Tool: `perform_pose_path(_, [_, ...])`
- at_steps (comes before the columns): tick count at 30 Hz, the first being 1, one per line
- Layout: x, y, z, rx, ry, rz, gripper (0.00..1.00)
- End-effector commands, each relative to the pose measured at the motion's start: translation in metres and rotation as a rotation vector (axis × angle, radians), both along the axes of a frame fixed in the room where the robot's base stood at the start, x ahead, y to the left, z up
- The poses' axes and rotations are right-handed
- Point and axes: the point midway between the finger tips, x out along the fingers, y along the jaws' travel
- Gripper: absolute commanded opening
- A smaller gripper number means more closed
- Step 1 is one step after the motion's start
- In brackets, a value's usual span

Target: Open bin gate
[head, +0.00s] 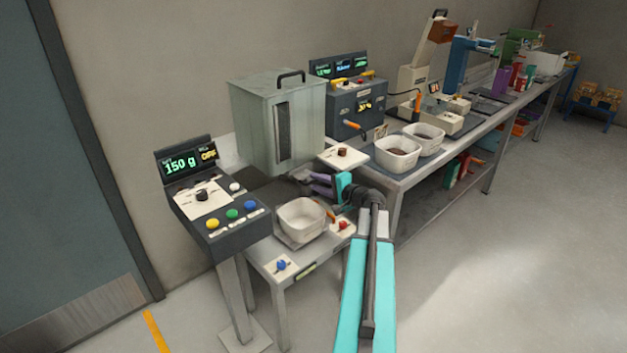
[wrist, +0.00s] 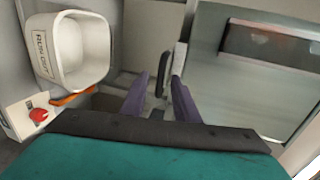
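The grey-green bin (head: 262,125) with a black top handle stands behind the control post; a large grey-green panel beside my fingers in the wrist view (wrist: 245,90) looks like part of it. A dark upright handle (wrist: 163,78), perhaps the gate's, stands between my gripper's purple fingers (wrist: 160,82) in the wrist view. The fingers are apart, with a visible gap on the handle's left; contact on its right is unclear. In the head view my gripper (head: 318,183) is low at the bin's front right. The gate itself is not clearly visible.
A white tub (head: 302,222) marked "RUN OUT" in the wrist view (wrist: 78,50) stands close by, with an orange handle (wrist: 72,98) and a red knob (wrist: 38,115). The control post (head: 215,215) reads 150 g. A long bench with tubs (head: 397,152) runs right; floor at right is clear.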

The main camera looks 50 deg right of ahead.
Motion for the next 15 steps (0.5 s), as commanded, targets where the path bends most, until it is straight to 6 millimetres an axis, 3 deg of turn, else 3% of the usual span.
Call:
perform_pose_path(6, [0.02,-0.002,-0.003,0.0,0.0,0.0,0.28])
perform_pose_path(15, [0.025,-0.002,-0.005,0.0,-0.001,0.0,0.28])
